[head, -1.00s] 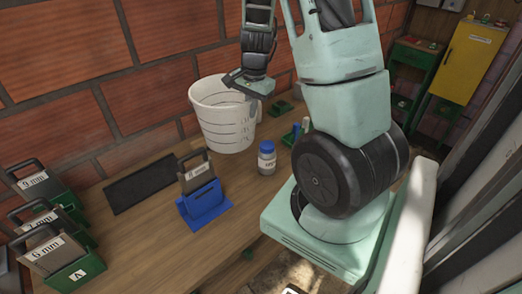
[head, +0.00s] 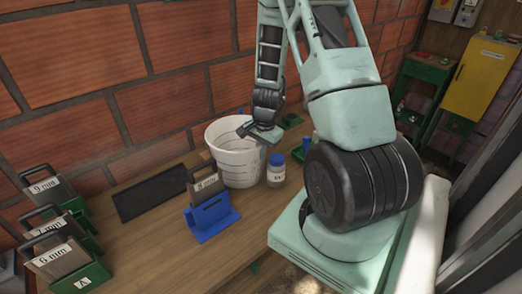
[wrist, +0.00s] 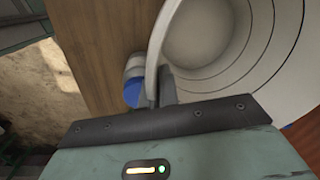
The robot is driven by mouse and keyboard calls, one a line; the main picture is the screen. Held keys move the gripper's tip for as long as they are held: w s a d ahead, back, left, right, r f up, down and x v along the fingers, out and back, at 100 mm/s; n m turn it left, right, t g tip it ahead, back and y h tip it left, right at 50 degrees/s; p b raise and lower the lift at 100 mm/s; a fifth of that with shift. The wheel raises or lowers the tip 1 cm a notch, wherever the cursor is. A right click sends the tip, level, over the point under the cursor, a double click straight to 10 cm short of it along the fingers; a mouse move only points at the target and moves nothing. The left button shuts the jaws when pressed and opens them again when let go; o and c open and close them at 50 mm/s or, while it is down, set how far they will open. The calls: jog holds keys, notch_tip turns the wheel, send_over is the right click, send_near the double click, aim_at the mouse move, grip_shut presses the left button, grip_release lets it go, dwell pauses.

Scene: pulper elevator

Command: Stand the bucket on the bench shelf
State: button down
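The white bucket (head: 233,160), with dark graduation lines, is upright at the wooden bench (head: 160,225), behind the blue holder and left of the blue-capped bottle. Its base looks down at the bench top, but the holder partly hides it, so I cannot be sure of contact. My gripper (head: 260,133) is at the bucket's right rim. In the wrist view the bucket (wrist: 205,40) fills the upper right, and its wall runs down to my gripper (wrist: 160,92), shut on the rim with one finger inside.
The bottle (head: 276,172) stands close by the bucket's right side. The blue holder (head: 210,215) with an 8 mm plate is just in front. A dark flat pad (head: 152,192) lies left. Green holders with labelled plates (head: 62,258) stand far left. A brick wall rises behind.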

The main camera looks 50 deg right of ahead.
jog(key=shift+f, duration=0.1)
jog(key=c, duration=2.1)
grip_release()
jog(key=shift+f, duration=0.1)
jog(key=o, duration=0.4)
